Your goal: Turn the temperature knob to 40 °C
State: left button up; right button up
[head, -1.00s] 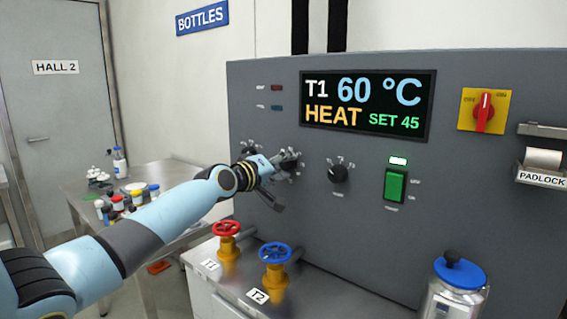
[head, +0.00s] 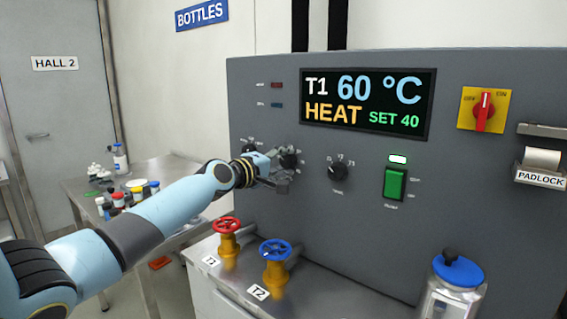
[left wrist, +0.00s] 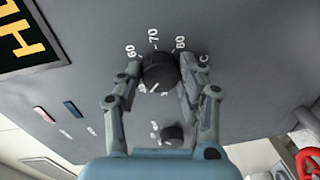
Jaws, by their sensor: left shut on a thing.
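The temperature knob (head: 289,159) is a dark round knob on the grey panel, partly hidden by my gripper in the head view. In the left wrist view the knob (left wrist: 159,74) has 60, 70 and 80 marks around its upper edge. My left gripper (head: 278,168) is shut on it, with one finger on each side in the left wrist view (left wrist: 160,80). The display (head: 367,104) reads T1, 60 °C, HEAT and SET 40. The knob's pointer is not clear. My right gripper is not in view.
A smaller knob (left wrist: 173,135) is close beside the gripper. Another black knob (head: 339,171) and a green switch (head: 395,184) are to the right. Below are a red valve (head: 227,225) and a blue valve (head: 275,251). A lidded jar (head: 455,285) stands lower right.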

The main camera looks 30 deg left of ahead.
pick_arm(q)
jog(key=o, duration=1.2)
jog(key=shift+c, duration=0.2)
jog(key=shift+s+a, duration=0.1)
jog(key=shift+s, duration=0.25)
jog(key=s, duration=1.1)
jog(key=shift+s+a+r, duration=0.15)
jog(key=shift+a+r, duration=0.25)
jog(key=shift+r, duration=0.05)
jog(key=shift+f, duration=0.1)
